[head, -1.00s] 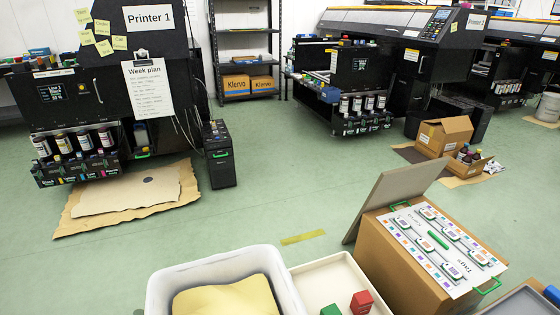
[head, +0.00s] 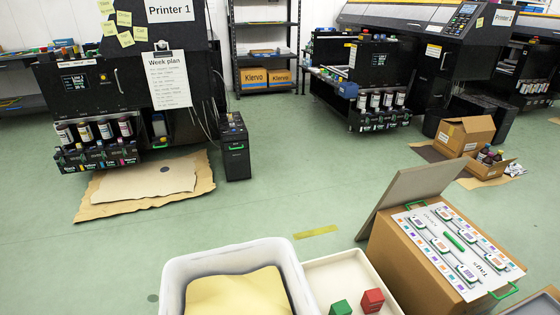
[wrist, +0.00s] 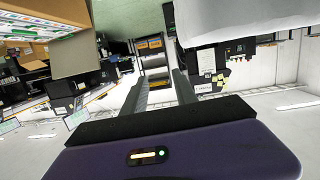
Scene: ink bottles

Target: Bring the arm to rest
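My gripper (wrist: 160,76) shows in the wrist view. Its two grey fingers stand apart with nothing between them, so it is open and empty. The dark purple gripper body (wrist: 170,150) carries a small lit bar and a green light. The wrist view shows the room upside down, with shelving seen between the fingers. My arm and gripper do not show in the head view.
Close by are a white bin (head: 172,285) with yellow contents, a cream tray (head: 335,267) with green and red blocks, and a cardboard box (head: 410,262) topped by a printed sheet. Printer 1 (head: 125,80) and another printer (head: 420,45) stand farther back.

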